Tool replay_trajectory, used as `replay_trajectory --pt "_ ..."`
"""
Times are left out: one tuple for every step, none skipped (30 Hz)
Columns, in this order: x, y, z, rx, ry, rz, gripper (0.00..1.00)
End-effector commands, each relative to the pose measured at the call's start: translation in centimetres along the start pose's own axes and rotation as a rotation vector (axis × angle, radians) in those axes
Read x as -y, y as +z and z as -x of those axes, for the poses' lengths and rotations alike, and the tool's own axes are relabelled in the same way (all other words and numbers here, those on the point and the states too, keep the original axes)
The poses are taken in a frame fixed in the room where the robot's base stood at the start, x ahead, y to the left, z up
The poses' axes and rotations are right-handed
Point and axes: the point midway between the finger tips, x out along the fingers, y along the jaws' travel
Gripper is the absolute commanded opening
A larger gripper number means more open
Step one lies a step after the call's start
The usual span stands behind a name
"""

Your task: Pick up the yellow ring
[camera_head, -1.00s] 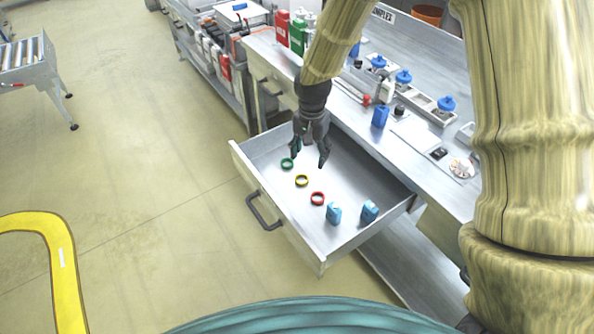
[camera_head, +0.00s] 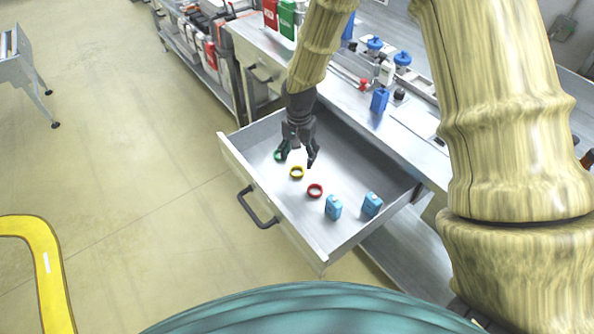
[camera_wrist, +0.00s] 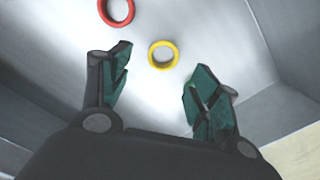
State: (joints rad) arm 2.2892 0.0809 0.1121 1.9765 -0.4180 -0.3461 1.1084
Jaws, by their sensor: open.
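The yellow ring (camera_head: 297,173) lies flat on the floor of the open drawer (camera_head: 262,137), between a green ring (camera_head: 279,156) and a red ring (camera_head: 315,191). In the wrist view the yellow ring (camera_wrist: 163,55) shows whole, just beyond the fingertips and between their lines. My gripper (camera_head: 297,161) is open and empty, pointing down above the drawer near the yellow ring. In the wrist view my gripper (camera_wrist: 160,75) has its two fingers spread wide. The green ring is partly covered by a finger in the head view and mostly hidden behind the right finger in the wrist view.
Two blue canisters (camera_head: 333,207) and (camera_head: 372,204) stand in the drawer's right part. The drawer walls and the bench above (camera_head: 345,100) bound the space. A blue bottle (camera_head: 379,100) and other containers stand on the bench.

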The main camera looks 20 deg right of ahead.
Motion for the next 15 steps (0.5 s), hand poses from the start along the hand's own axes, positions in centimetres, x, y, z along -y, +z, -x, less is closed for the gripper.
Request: replay_trajectory --pt "0.0 0.1 -0.5 0.001 0.001 0.000 0.62" --pt "0.0 0.1 -0.7 0.001 0.000 0.000 0.62" --pt "0.0 0.1 -0.8 0.001 0.000 0.001 0.62" --pt "0.0 0.1 -1.0 0.000 0.000 0.001 0.62" --pt "0.0 0.0 -1.1 0.000 0.000 0.001 0.62" --pt "0.0 0.1 -1.2 0.000 0.000 0.001 0.62" --pt "0.0 0.1 -1.2 0.000 0.000 0.001 0.62" --pt "0.0 0.1 -1.3 0.000 0.000 0.001 0.62" --pt "0.0 0.1 -1.5 0.001 0.001 0.001 0.62" --pt "0.0 0.2 -1.6 0.001 0.001 0.001 0.62" --pt "0.1 0.2 -1.9 0.002 0.001 0.001 0.62" --pt "0.1 0.3 -2.1 0.002 0.001 0.001 0.62" --pt "0.2 0.4 -2.4 0.002 0.001 0.001 0.62" --pt "0.2 0.5 -2.7 0.002 0.000 0.002 0.62" --pt "0.3 0.6 -3.1 0.002 0.001 0.001 0.62"
